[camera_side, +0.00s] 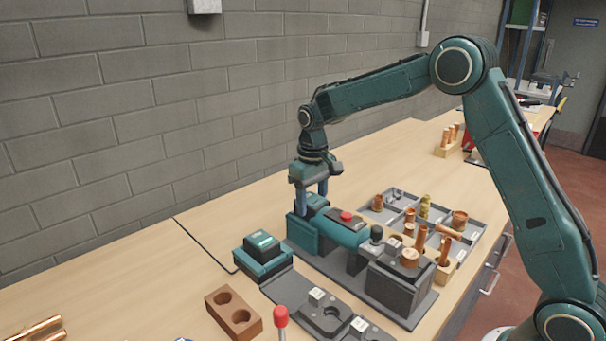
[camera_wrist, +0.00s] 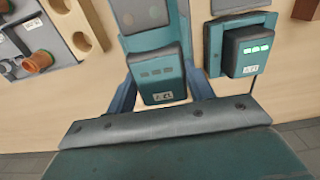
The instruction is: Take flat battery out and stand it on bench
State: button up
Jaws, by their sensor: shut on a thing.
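The flat battery (camera_wrist: 160,72), a dark block with a teal top, unlit bars and a white label, sits at the end of the teal press tool (camera_side: 340,230). My gripper (camera_side: 311,200) points down over that end and is shut on the flat battery, one finger on each side. In the wrist view the fingers of my gripper (camera_wrist: 161,90) flank it. I cannot tell whether it is fully seated or slightly raised. A second battery (camera_wrist: 249,47) with green lit bars stands in the charger (camera_wrist: 219,60), also seen in the side view (camera_side: 263,263).
A grey tray (camera_side: 470,232) of copper fittings lies right of the tool. A brown block with two holes (camera_side: 233,313), a grey plate (camera_side: 290,290) and a red-tipped lever (camera_side: 281,318) are in front. Bare bench (camera_side: 140,265) is free at left. A block wall stands behind.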

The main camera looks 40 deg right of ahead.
aim_at(312, 198)
notch_tip(312, 198, up, 19)
dwell(0.6)
dwell(0.5)
jog(key=w+d+f, duration=0.4)
jog(key=d+f, duration=0.3)
jog(key=d, duration=0.6)
jog(key=f, duration=1.6)
jog(key=shift+w+a, duration=0.15)
jog(key=shift+a, duration=0.1)
jog(key=shift+f, duration=2.15)
jog(key=shift+f, duration=0.1)
jog(key=o, duration=1.2)
